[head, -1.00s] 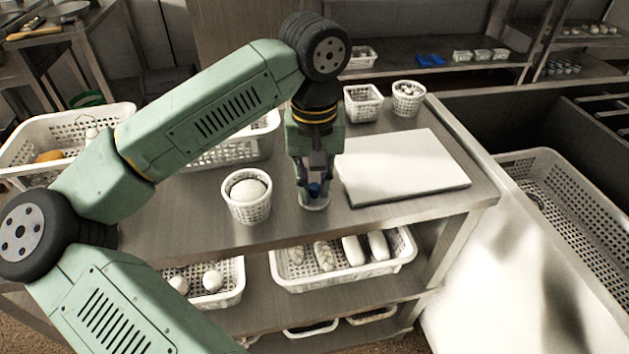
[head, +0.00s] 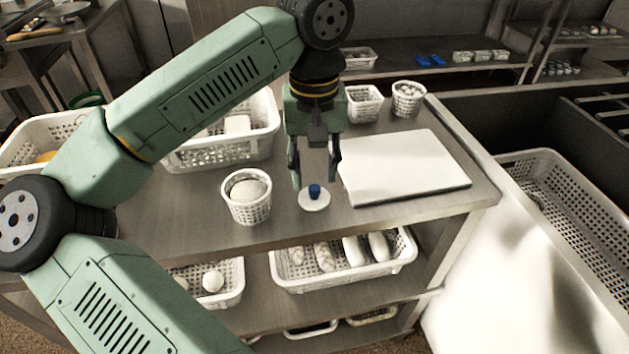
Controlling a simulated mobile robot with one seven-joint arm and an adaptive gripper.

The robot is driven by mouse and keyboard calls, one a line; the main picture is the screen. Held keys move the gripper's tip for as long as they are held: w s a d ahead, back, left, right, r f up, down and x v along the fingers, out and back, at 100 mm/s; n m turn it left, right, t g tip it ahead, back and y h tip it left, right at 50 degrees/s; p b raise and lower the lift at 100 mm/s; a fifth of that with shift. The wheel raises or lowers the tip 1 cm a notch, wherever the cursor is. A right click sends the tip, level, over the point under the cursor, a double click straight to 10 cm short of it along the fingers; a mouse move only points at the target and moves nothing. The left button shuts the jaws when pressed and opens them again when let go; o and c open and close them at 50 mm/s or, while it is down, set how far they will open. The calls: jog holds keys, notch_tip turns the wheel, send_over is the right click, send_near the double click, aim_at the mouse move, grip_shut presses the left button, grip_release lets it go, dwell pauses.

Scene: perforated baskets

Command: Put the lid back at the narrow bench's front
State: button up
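The lid (head: 313,203) is a small white disc with a blue knob. It lies flat on the steel bench (head: 200,215) near its front edge, between a round white basket and a white board. My gripper (head: 315,180) is open and empty just above and behind the lid. Its two fingers are spread to either side of the knob and appear clear of it.
The round perforated basket (head: 247,208) holding a pale round item stands left of the lid. The white board (head: 405,165) lies close on the right. Two small baskets (head: 363,103) (head: 408,99) stand behind. A larger basket (head: 225,152) stands behind left.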

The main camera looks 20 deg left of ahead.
aim_at(315, 188)
notch_tip(315, 188, up, 8)
jog(key=shift+r, duration=0.2)
